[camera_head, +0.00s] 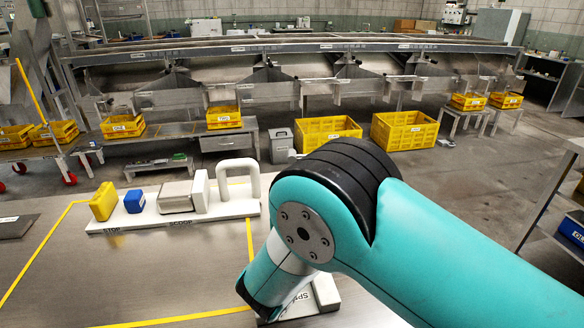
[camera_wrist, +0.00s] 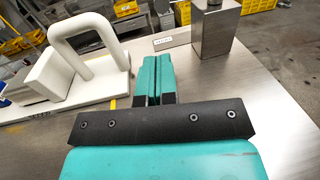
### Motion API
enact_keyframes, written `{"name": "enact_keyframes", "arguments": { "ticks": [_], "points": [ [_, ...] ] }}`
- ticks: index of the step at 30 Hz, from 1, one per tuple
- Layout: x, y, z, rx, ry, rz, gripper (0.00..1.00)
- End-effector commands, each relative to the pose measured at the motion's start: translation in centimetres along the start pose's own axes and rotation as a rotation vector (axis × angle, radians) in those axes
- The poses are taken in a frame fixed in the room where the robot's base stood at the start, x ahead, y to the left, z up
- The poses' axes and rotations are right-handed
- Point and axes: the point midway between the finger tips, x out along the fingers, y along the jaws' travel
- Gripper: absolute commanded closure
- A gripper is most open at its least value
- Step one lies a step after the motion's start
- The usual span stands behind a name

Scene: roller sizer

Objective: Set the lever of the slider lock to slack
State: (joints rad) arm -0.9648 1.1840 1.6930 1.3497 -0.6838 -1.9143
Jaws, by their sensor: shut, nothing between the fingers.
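My gripper (camera_wrist: 160,62) is in the middle of the wrist view, its two teal fingers shut together with nothing between them. It is above the steel table (camera_head: 110,262), to the right of a white loop handle (camera_wrist: 84,25). The handle also shows in the head view (camera_head: 255,178), at the right end of a white base. In the head view my arm hides the gripper and most of a second white base (camera_head: 325,291) with a partly covered label. I cannot pick out the slider lock's lever or its setting in either view.
The long white base (camera_head: 215,212) also carries a yellow block (camera_head: 104,201), a blue block (camera_head: 134,201) and a grey-white box (camera_head: 175,196). A steel block (camera_wrist: 214,30) and a small label plate (camera_wrist: 172,39) stand beyond my gripper. Yellow crates (camera_head: 404,131) stand farther back.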

Motion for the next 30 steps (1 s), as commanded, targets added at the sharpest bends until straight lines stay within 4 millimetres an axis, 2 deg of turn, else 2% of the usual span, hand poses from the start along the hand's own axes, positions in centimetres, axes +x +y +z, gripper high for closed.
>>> {"name": "enact_keyframes", "arguments": {
  "ticks": [8,13,17,27,30],
  "points": [
    [0.0,0.0,0.0,-0.002,0.0,-0.001,1.0],
    [1.1,-0.1,0.1,0.001,0.0,-0.003,1.0],
    [3.2,-0.2,0.3,0.003,-0.001,-0.006,1.0],
    [10.4,-0.2,0.3,0.003,-0.002,-0.004,1.0],
    [11.9,-0.2,0.2,0.002,0.0,-0.004,1.0]
  ]
}}
